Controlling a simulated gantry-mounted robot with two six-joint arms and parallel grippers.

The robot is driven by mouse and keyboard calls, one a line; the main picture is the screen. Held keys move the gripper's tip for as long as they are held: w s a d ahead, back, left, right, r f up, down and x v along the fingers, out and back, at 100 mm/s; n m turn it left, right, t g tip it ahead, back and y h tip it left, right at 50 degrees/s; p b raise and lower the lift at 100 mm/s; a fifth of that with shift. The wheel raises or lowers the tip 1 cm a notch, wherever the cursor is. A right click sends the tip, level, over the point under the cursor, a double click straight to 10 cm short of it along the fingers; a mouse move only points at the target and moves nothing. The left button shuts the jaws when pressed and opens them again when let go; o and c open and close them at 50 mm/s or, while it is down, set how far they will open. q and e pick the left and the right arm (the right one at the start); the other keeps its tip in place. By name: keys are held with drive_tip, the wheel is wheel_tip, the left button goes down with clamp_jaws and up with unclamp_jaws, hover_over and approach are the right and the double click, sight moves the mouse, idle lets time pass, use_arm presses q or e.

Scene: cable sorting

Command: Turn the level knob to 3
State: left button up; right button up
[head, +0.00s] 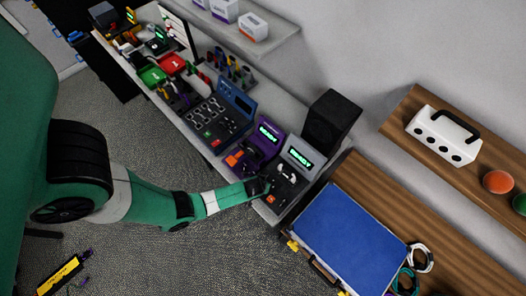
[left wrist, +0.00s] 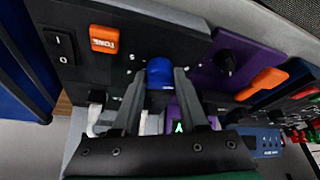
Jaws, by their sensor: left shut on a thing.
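The level knob looks like the blue knob (left wrist: 160,72) on the dark front panel of a grey device with a lit green display (head: 299,158). My left gripper (left wrist: 161,78) has one finger on each side of this knob and is shut on it. In the head view, the left gripper (head: 260,187) reaches the front left of the grey device and hides the knob there. Small markings sit around the knob, but I cannot read its setting. My right gripper is in neither view.
An orange TONE switch (left wrist: 104,39) and a black rocker switch (left wrist: 59,45) sit beside the knob. A purple device (head: 254,152) stands close on the left. A black speaker (head: 330,121) is behind, and a blue panel (head: 345,238) lies to the right.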

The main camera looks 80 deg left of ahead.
use_arm(q)
clamp_jaws()
